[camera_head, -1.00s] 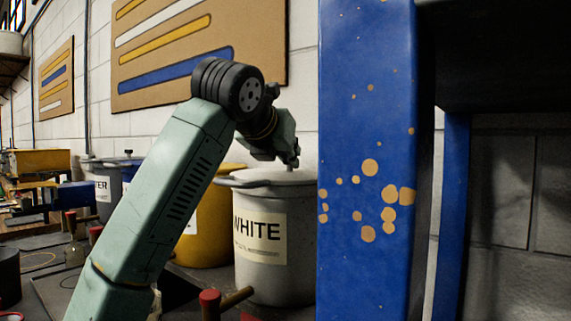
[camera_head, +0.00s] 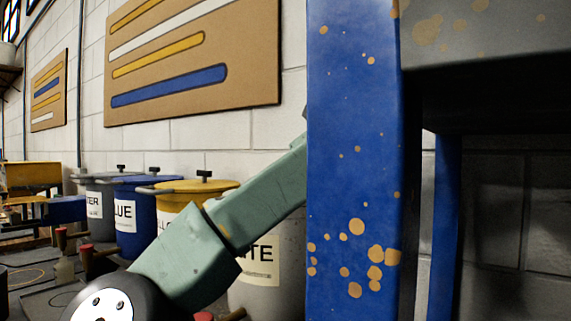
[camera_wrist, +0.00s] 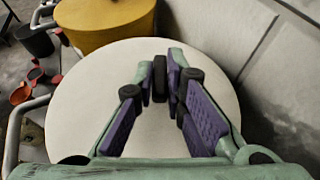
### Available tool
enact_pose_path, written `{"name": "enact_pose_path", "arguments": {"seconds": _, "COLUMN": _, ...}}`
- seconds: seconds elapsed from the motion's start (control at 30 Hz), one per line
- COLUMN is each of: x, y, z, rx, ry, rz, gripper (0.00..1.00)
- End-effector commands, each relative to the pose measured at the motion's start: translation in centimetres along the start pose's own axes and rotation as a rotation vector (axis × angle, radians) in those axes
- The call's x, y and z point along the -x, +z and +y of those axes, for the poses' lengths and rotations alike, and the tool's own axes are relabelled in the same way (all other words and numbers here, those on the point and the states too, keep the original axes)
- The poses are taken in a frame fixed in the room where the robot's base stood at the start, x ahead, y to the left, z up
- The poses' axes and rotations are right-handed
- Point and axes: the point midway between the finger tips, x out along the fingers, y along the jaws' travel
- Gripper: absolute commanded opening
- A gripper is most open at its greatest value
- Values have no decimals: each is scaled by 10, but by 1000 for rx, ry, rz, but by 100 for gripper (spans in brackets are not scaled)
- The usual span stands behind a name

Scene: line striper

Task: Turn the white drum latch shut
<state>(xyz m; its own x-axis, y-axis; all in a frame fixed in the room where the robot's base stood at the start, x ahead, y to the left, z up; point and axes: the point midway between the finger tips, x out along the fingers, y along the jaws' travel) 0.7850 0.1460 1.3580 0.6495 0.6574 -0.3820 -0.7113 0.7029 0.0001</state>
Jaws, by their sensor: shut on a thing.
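The white drum (camera_head: 262,290) stands behind my arm in the head view, partly covered by my arm and a blue post, with only "TE" of its label showing. Its round pale lid (camera_wrist: 85,100) fills the middle of the wrist view. A dark upright latch handle (camera_wrist: 159,80) stands on the lid. My gripper (camera_wrist: 161,72) is above the lid with its fingertips closed on the latch handle, one on each side. In the head view my gripper is hidden behind the post. The latch's lower part cannot be seen clearly.
The blue post (camera_head: 352,150) stands close on the right of the head view. A yellow drum (camera_head: 172,215), a blue drum (camera_head: 132,220) and another labelled drum (camera_head: 92,205) stand left of the white one. The block wall (camera_wrist: 275,60) is close beside the white lid.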

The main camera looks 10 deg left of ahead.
Motion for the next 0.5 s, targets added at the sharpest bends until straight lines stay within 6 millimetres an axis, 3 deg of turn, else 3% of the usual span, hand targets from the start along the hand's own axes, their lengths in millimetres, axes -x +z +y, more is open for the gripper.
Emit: {"name": "enact_pose_path", "arguments": {"seconds": 0.5, "x": 0, "y": 0, "z": -3, "rx": 54, "ry": 130, "rz": 0, "gripper": 0}}
